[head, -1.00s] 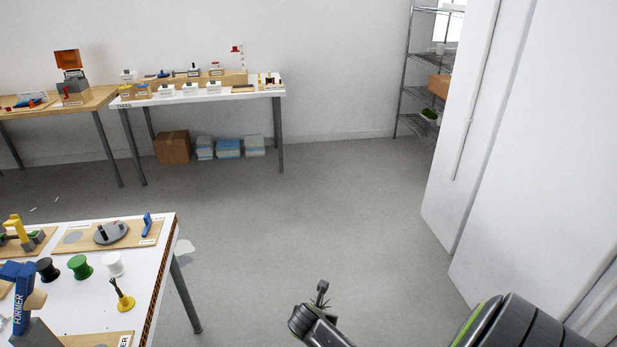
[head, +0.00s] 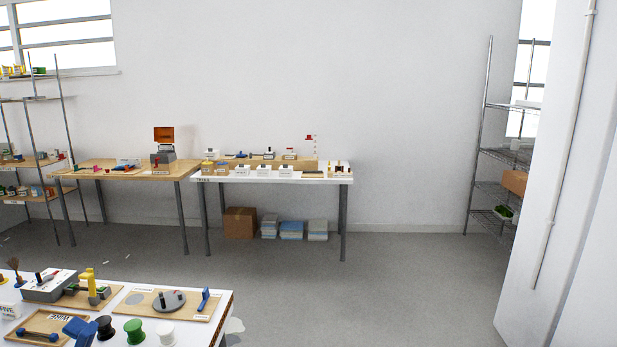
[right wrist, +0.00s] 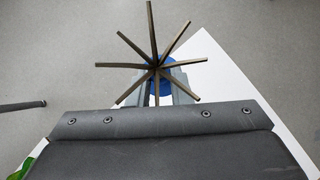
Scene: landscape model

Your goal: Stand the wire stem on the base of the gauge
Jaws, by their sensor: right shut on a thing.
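In the right wrist view, my right gripper (right wrist: 160,88) is shut on the wire stem (right wrist: 157,66). Several stiff brown wires spread out from its middle like a star, and a blue round part shows behind them between the fingers. The wires hide much of the fingertips. I cannot tell for certain which thing in the head view is the gauge; a red-and-white striped post (head: 311,146) stands on the far white table. Neither gripper shows in the head view.
The near table holds a wooden board (head: 134,296) with a grey turntable (head: 169,301), and black, green (head: 134,331) and white spools. The far white table (head: 270,178) carries several small labelled blocks.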

